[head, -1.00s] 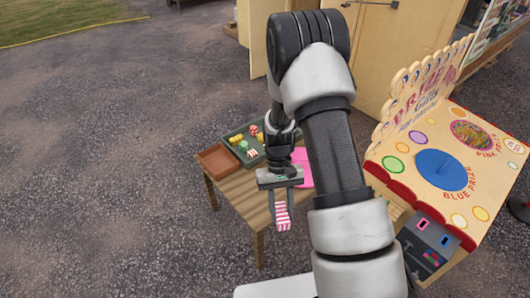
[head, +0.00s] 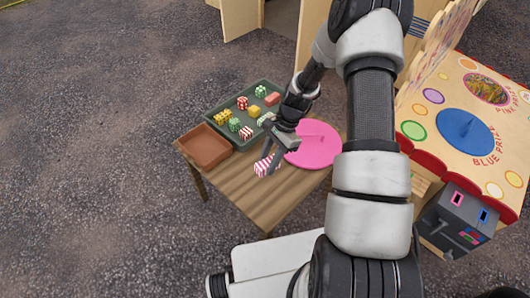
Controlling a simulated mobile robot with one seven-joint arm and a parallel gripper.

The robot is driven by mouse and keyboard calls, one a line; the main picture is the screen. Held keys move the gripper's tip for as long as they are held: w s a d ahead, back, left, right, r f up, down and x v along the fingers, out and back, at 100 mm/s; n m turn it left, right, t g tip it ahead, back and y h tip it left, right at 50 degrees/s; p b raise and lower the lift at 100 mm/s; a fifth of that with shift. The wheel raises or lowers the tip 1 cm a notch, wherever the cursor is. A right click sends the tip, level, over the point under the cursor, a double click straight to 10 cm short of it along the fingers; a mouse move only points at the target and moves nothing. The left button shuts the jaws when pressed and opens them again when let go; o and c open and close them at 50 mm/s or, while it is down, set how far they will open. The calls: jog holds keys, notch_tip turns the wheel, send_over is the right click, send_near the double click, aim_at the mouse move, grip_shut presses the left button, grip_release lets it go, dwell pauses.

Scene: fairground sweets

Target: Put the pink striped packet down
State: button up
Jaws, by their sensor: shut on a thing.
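The pink striped packet (head: 265,167) is white with pink-red stripes. My gripper (head: 270,160) is shut on it. The packet is over the wooden table (head: 263,203), to the left of a round pink disc (head: 318,146). I cannot tell whether the packet touches the tabletop. My arm and gripper hide part of the disc and part of the packet's upper end.
A dark green tray (head: 214,124) with several striped and coloured packets stands at the table's back. An empty brown tray (head: 204,148) is at the left corner. The front tabletop is bare. A prize stall (head: 485,166) stands to the right.

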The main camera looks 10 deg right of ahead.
jog(key=w+f+m+b, duration=0.1)
jog(key=f+m+b, duration=0.1)
jog(key=f, duration=0.3)
jog(key=w+f+m+t+b, duration=0.1)
jog(key=f+m+b, duration=0.1)
jog(key=f, duration=0.3)
jog(key=w+d+f+m+t+b, duration=0.1)
jog(key=f+m+b, duration=0.1)
jog(key=f, duration=0.3)
jog(key=shift+w+f+b, duration=0.4)
jog(key=shift+b, duration=0.05)
jog(key=shift+f, duration=0.1)
jog(key=o, duration=1.1)
jog(key=shift+c, duration=0.2)
jog(key=p+v, duration=0.2)
jog(key=v, duration=1)
jog(key=shift+s+p, duration=0.25)
jog(key=shift+p, duration=0.15)
jog(key=shift+d, duration=0.1)
